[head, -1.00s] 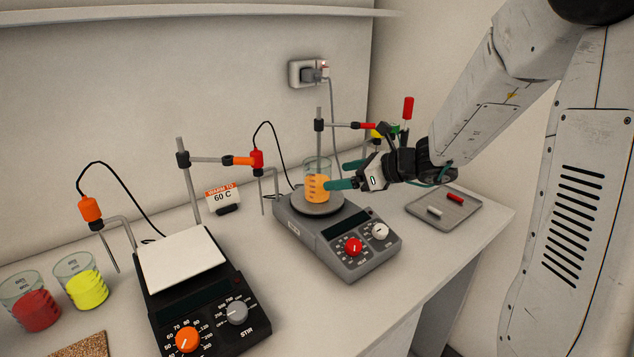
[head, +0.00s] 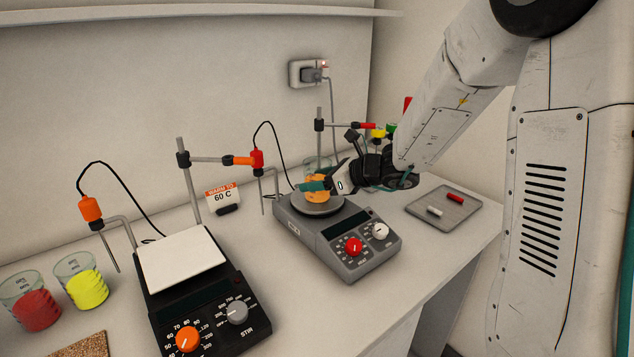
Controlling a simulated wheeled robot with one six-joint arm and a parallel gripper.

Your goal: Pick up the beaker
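The beaker with orange liquid (head: 318,195) stands upright on the round plate of the grey hotplate stirrer (head: 340,240), right of the picture's middle. My gripper (head: 316,184) reaches in from the right at the beaker's height. One teal finger lies across the near side of the beaker and covers part of it. The other finger is hidden behind the beaker or the gripper body. I cannot tell whether the fingers press on the glass. The beaker's upper rim shows faintly above the finger.
A clamp stand (head: 319,135) rises behind the beaker. A black stirrer (head: 205,310) with a white top and a probe stand is at left. Beakers of red (head: 37,309) and yellow (head: 88,288) liquid stand far left. A grey tray (head: 443,212) lies right. A "60 C" sign (head: 223,197) stands behind.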

